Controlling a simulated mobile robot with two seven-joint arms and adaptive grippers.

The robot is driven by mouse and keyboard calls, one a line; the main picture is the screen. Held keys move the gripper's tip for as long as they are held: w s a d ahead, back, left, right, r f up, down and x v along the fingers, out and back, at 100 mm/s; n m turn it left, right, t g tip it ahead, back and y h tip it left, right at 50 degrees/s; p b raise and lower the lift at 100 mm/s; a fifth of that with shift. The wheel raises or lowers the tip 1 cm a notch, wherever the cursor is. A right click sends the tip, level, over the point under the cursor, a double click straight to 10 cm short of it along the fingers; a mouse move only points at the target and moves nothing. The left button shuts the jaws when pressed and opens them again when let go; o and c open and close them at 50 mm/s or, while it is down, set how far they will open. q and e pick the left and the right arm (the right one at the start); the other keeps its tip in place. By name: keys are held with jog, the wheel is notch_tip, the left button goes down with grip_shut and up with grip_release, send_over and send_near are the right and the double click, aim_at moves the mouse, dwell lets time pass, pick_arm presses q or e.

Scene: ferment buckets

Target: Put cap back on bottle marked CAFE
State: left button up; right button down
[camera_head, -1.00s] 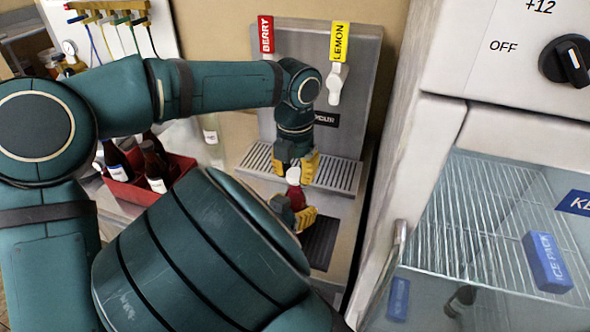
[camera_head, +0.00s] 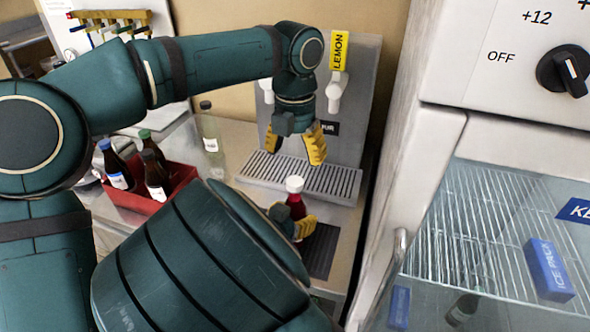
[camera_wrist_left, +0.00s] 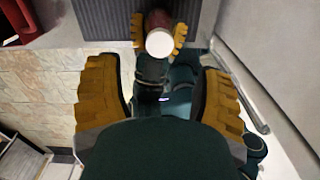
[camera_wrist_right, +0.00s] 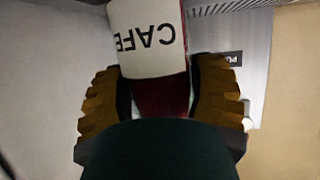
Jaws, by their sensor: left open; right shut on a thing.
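The CAFE bottle (camera_head: 296,206) is dark red and stands in my right gripper (camera_head: 293,223). Its label (camera_wrist_right: 148,40), upside down in the right wrist view, reads CAFE. A white cap (camera_head: 294,184) sits on top of the bottle; its round top also shows in the left wrist view (camera_wrist_left: 160,44). I cannot tell how tightly it is seated. My right gripper is shut around the bottle, its fingers on either side. My left gripper (camera_head: 295,150) is open and empty, above the cap and apart from it.
A drip grille (camera_head: 300,176) lies below the steel dispenser with its LEMON tap (camera_head: 338,55). A dark mat (camera_head: 320,250) lies beside the bottle. A red crate (camera_head: 182,172) of dark bottles stands left. A clear bottle (camera_head: 209,130) stands behind it. The fridge (camera_head: 430,150) bounds the right.

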pick_arm(q)
notch_tip(320, 180, up, 5)
jog(key=shift+f, duration=0.1)
dwell(0.3)
pick_arm(e)
grip_release()
jog(key=v, duration=1.2)
jog(key=shift+a, duration=0.1)
